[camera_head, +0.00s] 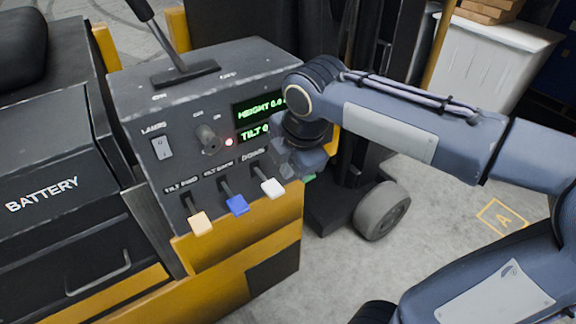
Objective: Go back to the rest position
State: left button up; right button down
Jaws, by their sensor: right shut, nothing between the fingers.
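My right arm reaches in from the right, and its gripper (297,160) hangs in front of the right end of a forklift's dark control panel (185,95). The fingers are small and dark here; they are shut with nothing held. The gripper is close to the white lever (271,187) and hides part of the panel behind it; I cannot tell whether it touches anything. A blue lever (237,205) and a yellow lever (199,224) stick out to the left of the white one. My left gripper is not in view.
The forklift's battery box (60,200) stands at the left. Grey floor is open at the lower middle.

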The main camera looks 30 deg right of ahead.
dwell(0.5)
jog(key=s+a+f+m+t+y+p, duration=0.1)
jog(key=s+m+p, duration=0.1)
jog(key=s+m, duration=0.5)
jog(key=s+a+f+m+y+p, duration=0.1)
jog(key=s+f+m+y+p, duration=0.1)
jog(key=s+m, duration=0.5)
jog(key=m, duration=0.6)
jog(key=shift+f+m+t+y+p, duration=0.3)
jog(key=shift+t+p, duration=0.1)
jog(key=shift+a, duration=0.1)
